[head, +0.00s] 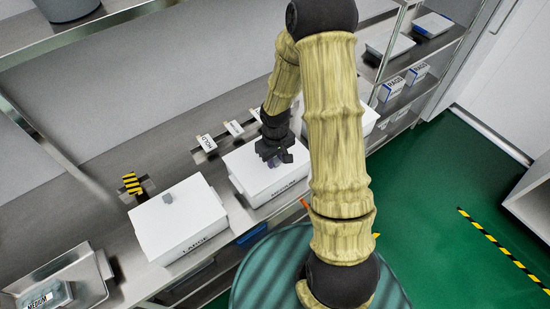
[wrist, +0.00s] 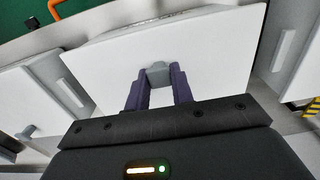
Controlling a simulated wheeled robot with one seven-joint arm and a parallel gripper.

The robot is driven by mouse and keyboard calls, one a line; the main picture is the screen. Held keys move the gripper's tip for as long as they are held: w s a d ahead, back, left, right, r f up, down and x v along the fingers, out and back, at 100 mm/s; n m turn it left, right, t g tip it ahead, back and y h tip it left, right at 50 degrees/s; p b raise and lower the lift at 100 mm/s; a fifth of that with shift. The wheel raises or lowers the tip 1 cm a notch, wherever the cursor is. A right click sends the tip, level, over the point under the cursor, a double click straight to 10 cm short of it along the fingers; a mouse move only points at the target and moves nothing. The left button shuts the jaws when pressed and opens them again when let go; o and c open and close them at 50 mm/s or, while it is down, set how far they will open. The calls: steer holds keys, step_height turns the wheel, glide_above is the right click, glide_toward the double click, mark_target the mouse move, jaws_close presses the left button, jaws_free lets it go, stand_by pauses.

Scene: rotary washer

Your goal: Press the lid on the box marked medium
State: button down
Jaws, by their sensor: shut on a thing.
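The white box marked medium (head: 284,190) stands on the steel counter in the middle of the head view. Its white lid (head: 248,165) lies over the top of the box and fills the middle of the wrist view (wrist: 205,50). My gripper (head: 275,160) is over the lid, fingers pointing down. In the wrist view its two purple fingers (wrist: 158,82) are shut on the lid's grey knob (wrist: 158,70). The gripper partly hides the knob in the head view. I cannot tell whether the lid is fully seated all round.
A white box marked large (head: 180,228) with its lid on stands to the left. Another white box (head: 370,115) is partly behind my arm. Small signs (head: 207,143) and a striped yellow-black block (head: 132,183) stand behind. A metal tray (head: 100,268) is at lower left.

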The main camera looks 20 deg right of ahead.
steer(key=shift+f, duration=0.2)
stand_by(0.4)
steer(key=c, duration=1.1)
jaws_free()
steer(key=shift+s, duration=0.1)
steer(key=shift+r, duration=0.15)
step_height(320, 180, up, 17)
steer(key=shift+r+b, duration=0.1)
steer(key=shift+b, duration=0.85)
steer(key=s+m+t, duration=0.1)
steer(key=s, duration=0.2)
steer(key=s+a+f+m, duration=0.1)
steer(key=s, duration=0.3)
steer(key=s+f+m+t+b, duration=0.1)
steer(key=s, duration=0.2)
steer(key=shift+s+a+m+t, duration=0.15)
steer(key=shift+s+m+t, duration=0.1)
steer(key=shift+m+t, duration=0.05)
steer(key=shift+c, duration=0.5)
